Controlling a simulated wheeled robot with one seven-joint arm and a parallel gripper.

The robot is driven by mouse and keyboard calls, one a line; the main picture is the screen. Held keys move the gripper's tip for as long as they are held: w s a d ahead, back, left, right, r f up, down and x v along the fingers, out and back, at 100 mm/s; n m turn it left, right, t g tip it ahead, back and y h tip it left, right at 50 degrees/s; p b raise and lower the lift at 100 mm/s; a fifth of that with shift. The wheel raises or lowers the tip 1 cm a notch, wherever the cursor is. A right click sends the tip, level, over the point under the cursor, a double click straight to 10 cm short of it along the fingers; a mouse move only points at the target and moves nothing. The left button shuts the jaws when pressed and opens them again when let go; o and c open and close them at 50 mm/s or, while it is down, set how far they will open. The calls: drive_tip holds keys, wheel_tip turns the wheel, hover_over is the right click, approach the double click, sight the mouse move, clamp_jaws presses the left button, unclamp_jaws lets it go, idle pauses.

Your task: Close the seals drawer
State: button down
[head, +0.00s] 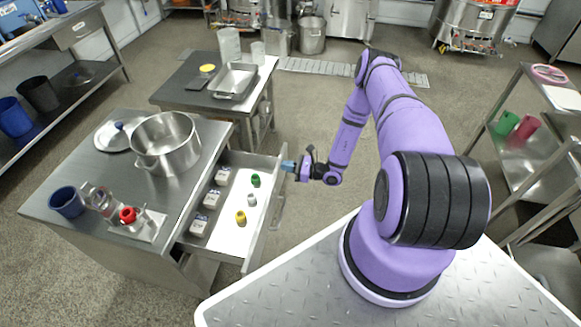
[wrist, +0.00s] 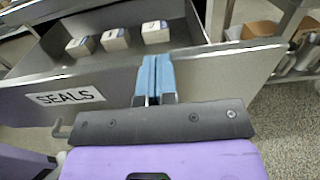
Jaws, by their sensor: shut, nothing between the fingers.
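The seals drawer (head: 236,210) is pulled out from the right side of the steel cabinet (head: 103,240). Its front panel carries a SEALS label (wrist: 65,96) in the wrist view. Inside lie several small pale boxes (head: 211,200), with green, white and yellow pieces (head: 241,217) beside them. My gripper (head: 288,166) has its blue fingers shut together and empty, at the outer face of the drawer front. In the wrist view the fingertips (wrist: 156,62) overlap the top edge of the front panel (wrist: 215,72); I cannot tell whether they touch it.
On the cabinet top stand a large pot (head: 166,142), a lid (head: 112,136), a blue cup (head: 67,202) and a red-topped fitting (head: 127,215). A small table with a steel tray (head: 234,82) stands behind. A shelf rack (head: 520,150) is at right. Floor behind my arm is clear.

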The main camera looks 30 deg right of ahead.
drive_tip(key=x, duration=2.2)
drive_tip(key=shift+s+d+f, duration=0.1)
